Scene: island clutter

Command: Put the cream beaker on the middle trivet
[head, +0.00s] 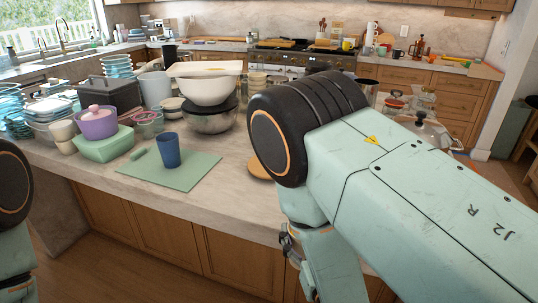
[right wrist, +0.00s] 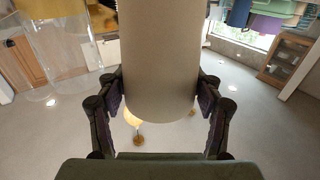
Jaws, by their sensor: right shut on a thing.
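The cream beaker (right wrist: 158,60) fills the upper middle of the right wrist view. My right gripper (right wrist: 160,98) is shut on its sides, one finger on each. In the head view my right arm covers the right half of the counter, and the beaker cannot be seen there. A round wooden disc (head: 259,167), perhaps a trivet, shows partly on the counter beside my right arm, which hides the rest. I cannot tell which trivet it is, and no other trivet shows clearly. My left gripper is out of view; only part of my left arm shows at the left edge.
A green board (head: 195,178) with a blue cup (head: 169,150) lies left of the disc. Stacked bowls (head: 209,90), a purple pot (head: 97,122) and a dark box (head: 108,92) crowd the counter behind. A lidded pot (head: 430,130) stands right of my arm. The counter's front edge is bare.

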